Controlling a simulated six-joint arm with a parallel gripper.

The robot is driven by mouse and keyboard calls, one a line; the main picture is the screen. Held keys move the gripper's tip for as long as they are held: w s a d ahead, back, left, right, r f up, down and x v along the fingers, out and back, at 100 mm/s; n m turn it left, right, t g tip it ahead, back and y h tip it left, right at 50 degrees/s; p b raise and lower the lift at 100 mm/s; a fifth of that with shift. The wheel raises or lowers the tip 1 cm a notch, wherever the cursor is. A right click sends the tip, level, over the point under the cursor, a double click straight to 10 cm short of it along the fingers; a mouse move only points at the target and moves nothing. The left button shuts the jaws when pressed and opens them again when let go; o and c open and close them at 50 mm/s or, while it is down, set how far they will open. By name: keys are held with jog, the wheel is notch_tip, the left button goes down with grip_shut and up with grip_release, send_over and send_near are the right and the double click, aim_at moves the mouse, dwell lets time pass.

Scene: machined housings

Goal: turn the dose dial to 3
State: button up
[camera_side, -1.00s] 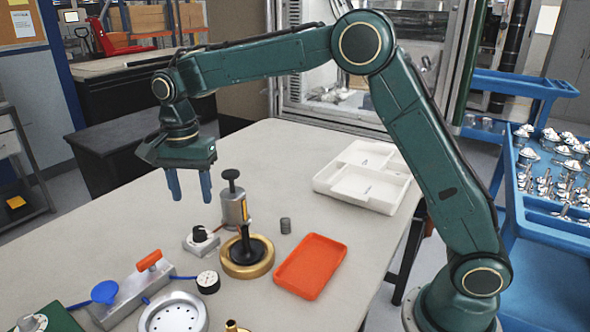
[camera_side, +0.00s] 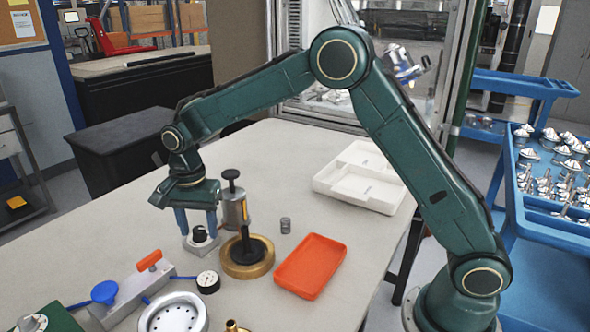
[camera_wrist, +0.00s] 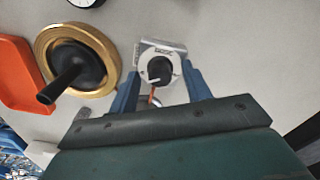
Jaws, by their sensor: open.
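The dose dial is a black knob (camera_side: 199,233) on a small pale grey box (camera_side: 203,246) on the table. In the wrist view the black knob (camera_wrist: 159,69) sits on a white round face on the box, with a reddish-orange line below it. My gripper (camera_side: 198,229) is open, pointing down, with its two blue fingers on either side of the knob in the side view. In the wrist view the fingers (camera_wrist: 160,88) flank the knob, with visible space at both sides. I cannot tell the dial's setting; its markings are too small.
An orange tray (camera_side: 310,267), small grey cylinder (camera_side: 285,225) and white tray (camera_side: 365,180) are further right. A gauge (camera_side: 208,282) and orange-handled fixture (camera_side: 130,290) are in front.

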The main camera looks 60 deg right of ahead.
jog(key=c, duration=1)
